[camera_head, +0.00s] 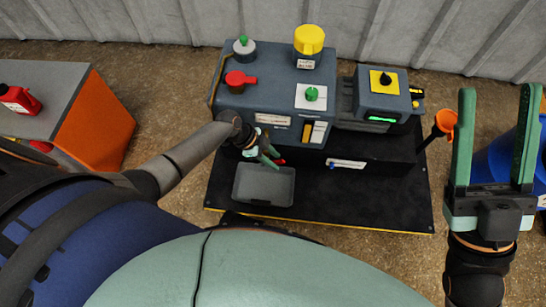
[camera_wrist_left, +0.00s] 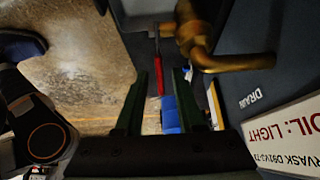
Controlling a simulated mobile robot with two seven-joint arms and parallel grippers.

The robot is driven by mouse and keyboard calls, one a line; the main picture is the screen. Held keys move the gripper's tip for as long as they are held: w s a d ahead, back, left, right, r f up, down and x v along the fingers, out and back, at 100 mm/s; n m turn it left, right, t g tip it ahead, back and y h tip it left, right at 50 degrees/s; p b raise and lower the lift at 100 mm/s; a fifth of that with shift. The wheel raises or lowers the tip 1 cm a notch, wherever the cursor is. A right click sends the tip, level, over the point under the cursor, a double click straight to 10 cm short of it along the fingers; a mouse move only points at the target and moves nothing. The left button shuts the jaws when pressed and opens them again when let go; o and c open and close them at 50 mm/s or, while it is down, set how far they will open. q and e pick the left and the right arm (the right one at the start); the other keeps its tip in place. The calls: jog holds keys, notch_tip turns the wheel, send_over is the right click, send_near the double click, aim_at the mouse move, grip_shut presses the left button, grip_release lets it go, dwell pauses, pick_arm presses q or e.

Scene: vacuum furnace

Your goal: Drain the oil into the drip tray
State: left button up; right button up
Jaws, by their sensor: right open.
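The grey drip tray (camera_head: 250,194) sits on the black base in front of the blue-grey pump unit (camera_head: 255,100) in the head view; no oil shows in it. My left gripper (camera_head: 268,156) is at the pump's front, above the tray's back edge. In the left wrist view my left gripper (camera_wrist_left: 162,78) has its fingers apart, with a thin red handle (camera_wrist_left: 158,65) showing in the gap, not visibly squeezed. A brass drain valve (camera_wrist_left: 195,40) is just ahead, beside a DRAIN label (camera_wrist_left: 252,99). My right gripper (camera_head: 495,140) is open, empty and raised at the right.
A yellow cap (camera_head: 309,39) and a red fitting (camera_head: 240,79) top the pump. A red bottle (camera_head: 18,98) stands on an orange-sided cabinet (camera_head: 98,120) at the left.

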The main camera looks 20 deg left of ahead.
pick_arm(q)
jog(key=p+v, duration=0.5)
jog(key=v, duration=0.7)
jog(key=shift+r+p, duration=0.25)
jog(key=shift+p, duration=0.05)
pick_arm(e)
jog(key=shift+n, duration=0.5)
jog(key=shift+s+d+r, duration=0.1)
jog(key=shift+d+r, duration=0.05)
jog(key=shift+r, duration=1.35)
jog(key=shift+d+r, duration=0.1)
jog(key=shift+r, duration=1.35)
pick_arm(q)
jog(key=shift+a, duration=0.1)
